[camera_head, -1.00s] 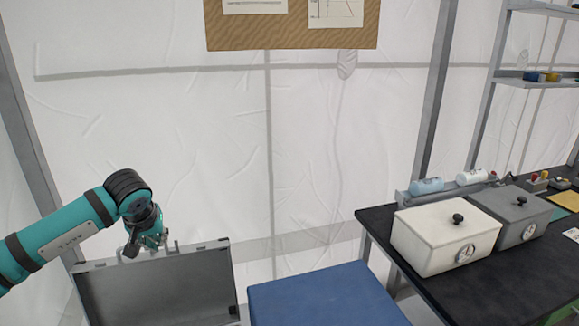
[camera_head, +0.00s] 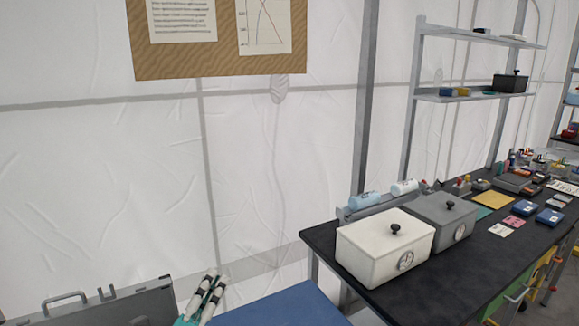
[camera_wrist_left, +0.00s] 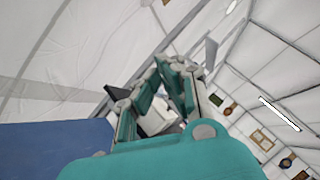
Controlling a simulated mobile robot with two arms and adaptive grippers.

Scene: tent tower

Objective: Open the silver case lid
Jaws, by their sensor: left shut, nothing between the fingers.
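The silver case lid (camera_head: 100,308) stands raised at the bottom left of the head view. Its dark inner face is partly in view, and a handle (camera_head: 64,298) and a latch rise from its top edge. The rest of the case is below the frame. My left gripper (camera_head: 214,282) is just right of the lid, apart from it and empty. Its fingers point up and are shut. The fingers also show in the left wrist view (camera_wrist_left: 172,72). My right gripper is not in view.
A blue flat surface (camera_head: 277,308) lies right of my left gripper. A black table (camera_head: 430,290) at the right carries a white box (camera_head: 378,252), a grey box (camera_head: 440,212) and small items. A white tent wall (camera_head: 90,190) stands behind.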

